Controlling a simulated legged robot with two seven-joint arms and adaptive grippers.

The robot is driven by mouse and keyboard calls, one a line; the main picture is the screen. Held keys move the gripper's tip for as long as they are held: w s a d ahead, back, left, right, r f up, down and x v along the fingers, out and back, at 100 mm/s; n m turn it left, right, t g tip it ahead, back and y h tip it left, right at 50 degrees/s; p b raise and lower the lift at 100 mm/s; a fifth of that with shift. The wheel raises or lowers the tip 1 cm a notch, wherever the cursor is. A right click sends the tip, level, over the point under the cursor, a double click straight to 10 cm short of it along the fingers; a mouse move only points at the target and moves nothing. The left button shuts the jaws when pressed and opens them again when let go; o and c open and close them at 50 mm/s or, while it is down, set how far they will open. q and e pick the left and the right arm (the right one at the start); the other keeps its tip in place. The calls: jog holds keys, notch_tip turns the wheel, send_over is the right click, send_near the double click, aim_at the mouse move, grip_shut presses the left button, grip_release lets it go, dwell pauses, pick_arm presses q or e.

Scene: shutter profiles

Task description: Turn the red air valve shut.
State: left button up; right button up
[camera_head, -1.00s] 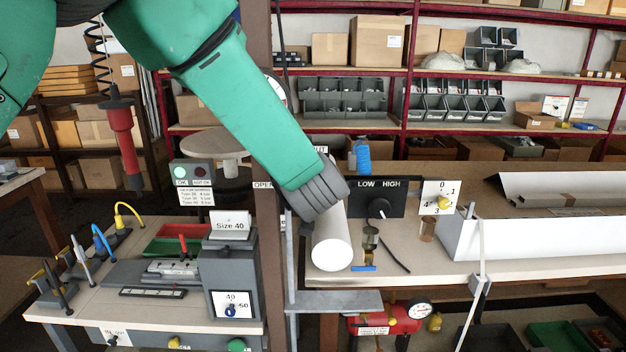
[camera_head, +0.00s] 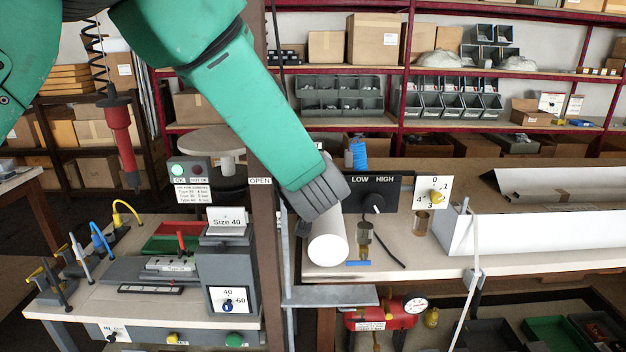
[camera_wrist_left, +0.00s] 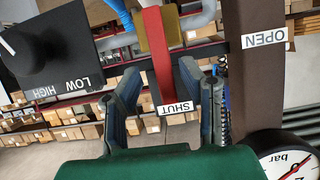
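The air valve's red lever (camera_wrist_left: 160,50) shows in the left wrist view, with a brass-coloured part (camera_wrist_left: 155,30) behind it. The lever points down the picture towards the SHUT label (camera_wrist_left: 174,107); the OPEN label (camera_wrist_left: 265,38) is on a brown post to the right. My left gripper (camera_wrist_left: 159,74) is open, its two fingers apart on either side of the lever; I cannot tell whether either touches it. In the head view my left gripper's dark end (camera_head: 322,195) is in front of the valve, which is hidden there. My right gripper is in no view.
The brown post (camera_head: 268,235) stands close to the left of the gripper. A white cylinder (camera_head: 328,250) is just below it. A LOW/HIGH dial box (camera_head: 378,190) is close on the right. A red tank with a gauge (camera_head: 385,315) sits under the bench.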

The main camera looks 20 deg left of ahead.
pick_arm(q)
jog(key=shift+d, duration=0.1)
jog(key=v, duration=1.2)
